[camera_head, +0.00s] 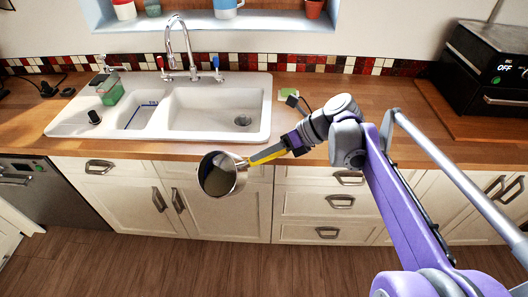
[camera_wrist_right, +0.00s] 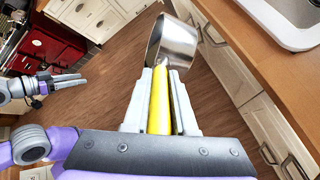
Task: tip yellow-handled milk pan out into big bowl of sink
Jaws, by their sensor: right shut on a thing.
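The metal milk pan (camera_head: 219,176) with its yellow handle (camera_head: 268,154) is held in front of the counter's front edge, near and below the sink in the head view. Its opening faces up toward the head camera; I cannot tell what is inside. My right gripper (camera_head: 288,145) is shut on the handle, which also shows between the fingers in the wrist view (camera_wrist_right: 160,105). The white sink's big bowl (camera_head: 210,112) is the right-hand basin, with a drain, and looks empty. My left gripper (camera_wrist_right: 72,83) shows small in the wrist view, fingers apart and empty.
A chrome faucet (camera_head: 178,50) stands behind the sink. A green soap bottle (camera_head: 109,89) stands at its left. A small green item (camera_head: 289,94) lies right of the sink. A black appliance (camera_head: 485,70) stands at the right. The wooden counter (camera_head: 385,120) between is mostly clear.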

